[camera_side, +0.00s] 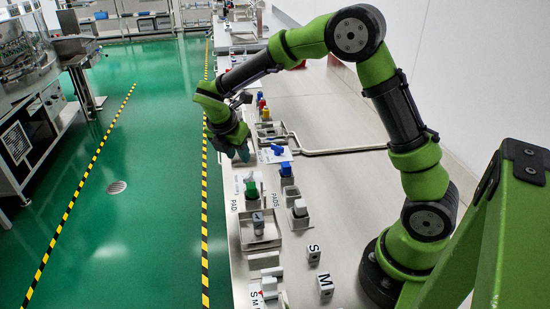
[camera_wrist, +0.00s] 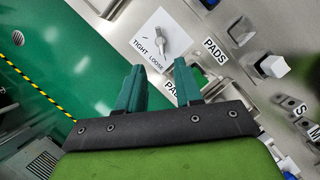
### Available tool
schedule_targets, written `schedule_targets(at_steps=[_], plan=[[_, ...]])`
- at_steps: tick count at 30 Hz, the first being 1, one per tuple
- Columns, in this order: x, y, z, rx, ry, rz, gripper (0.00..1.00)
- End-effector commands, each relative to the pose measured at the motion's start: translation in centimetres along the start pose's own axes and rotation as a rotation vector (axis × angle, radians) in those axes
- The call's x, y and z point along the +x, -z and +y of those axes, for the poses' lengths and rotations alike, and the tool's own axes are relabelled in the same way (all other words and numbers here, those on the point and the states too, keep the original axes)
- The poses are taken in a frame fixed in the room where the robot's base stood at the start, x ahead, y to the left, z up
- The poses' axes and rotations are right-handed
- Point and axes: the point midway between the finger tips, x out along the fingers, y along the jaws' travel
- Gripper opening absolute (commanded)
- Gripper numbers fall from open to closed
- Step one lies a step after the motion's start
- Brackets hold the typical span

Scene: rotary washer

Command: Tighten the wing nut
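The grey wing nut (camera_wrist: 161,38) stands on a white card (camera_wrist: 146,48) marked TIGHT and LOOSE, in the upper middle of the wrist view. My gripper (camera_wrist: 157,66) has two teal fingers, apart, with nothing between them. The wing nut appears beyond the fingertips, roughly in line with the gap, and is not touched. In the side view my gripper (camera_side: 241,153) hangs above the left edge of the bench. I cannot clearly make out the wing nut in that view.
Labels reading PADS (camera_wrist: 215,50) lie near the card. A white-topped part (camera_wrist: 275,66) stands to its right. In the side view, a green piece (camera_side: 251,190), blue pieces (camera_side: 284,169) and lettered blocks (camera_side: 325,284) stand on the bench (camera_side: 350,190).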

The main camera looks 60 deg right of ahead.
Motion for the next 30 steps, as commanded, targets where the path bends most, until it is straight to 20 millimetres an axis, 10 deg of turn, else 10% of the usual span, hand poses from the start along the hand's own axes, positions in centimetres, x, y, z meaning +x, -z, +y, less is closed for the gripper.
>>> schedule_targets(at_steps=[12,27,30], plan=[[8.2,0.0,-0.1,0.002,0.004,0.001,0.35],[9.8,0.0,0.0,0.002,0.000,0.001,0.35],[9.8,0.0,0.0,0.002,-0.001,0.001,0.20]])
